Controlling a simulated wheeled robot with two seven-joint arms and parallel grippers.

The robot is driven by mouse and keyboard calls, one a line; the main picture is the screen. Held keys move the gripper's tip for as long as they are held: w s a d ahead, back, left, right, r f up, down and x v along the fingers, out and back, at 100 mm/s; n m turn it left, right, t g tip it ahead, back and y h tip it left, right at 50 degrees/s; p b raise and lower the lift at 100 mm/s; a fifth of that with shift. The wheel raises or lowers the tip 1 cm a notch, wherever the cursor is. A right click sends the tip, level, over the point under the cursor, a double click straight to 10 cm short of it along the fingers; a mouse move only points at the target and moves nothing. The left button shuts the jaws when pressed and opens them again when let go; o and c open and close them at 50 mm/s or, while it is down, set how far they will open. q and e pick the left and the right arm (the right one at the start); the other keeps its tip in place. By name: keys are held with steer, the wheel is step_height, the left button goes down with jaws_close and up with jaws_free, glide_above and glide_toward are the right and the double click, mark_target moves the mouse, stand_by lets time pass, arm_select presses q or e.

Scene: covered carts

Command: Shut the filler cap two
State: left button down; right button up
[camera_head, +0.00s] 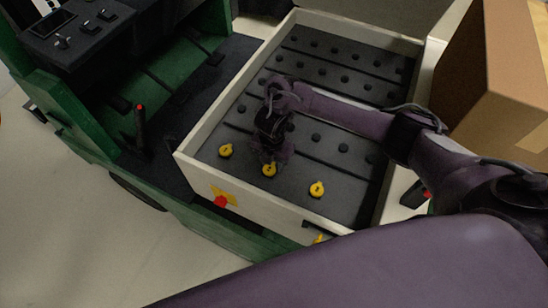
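Three yellow filler caps show in the front row of the dark top of the open cart bed: a left one (225,150), a middle one (269,170) and a right one (317,188). No number on them can be read at this size. My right gripper (270,158) points down at the middle cap, just behind it. Its fingers are dark and small here, and I cannot tell whether they touch the cap or are open. My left gripper is not in view.
The dark bed has a raised cream rim (290,213) around it and several black plugs. The green cart body (90,130) with a control panel (80,25) and a red-tipped lever (140,125) stands left. A cardboard box (500,80) is at right. Open floor (70,230) lies at lower left.

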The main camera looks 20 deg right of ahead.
steer(key=shift+o, duration=0.2)
steer(key=shift+a+r, duration=0.15)
steer(key=shift+r, duration=0.05)
steer(key=shift+w+r, duration=0.15)
steer(key=shift+r, duration=0.35)
step_height(320, 180, up, 6)
steer(key=p, duration=0.3)
steer(key=shift+s+a+r, duration=0.1)
steer(key=shift+s+r, duration=0.15)
steer(key=shift+r, duration=0.15)
steer(key=shift+f, duration=0.1)
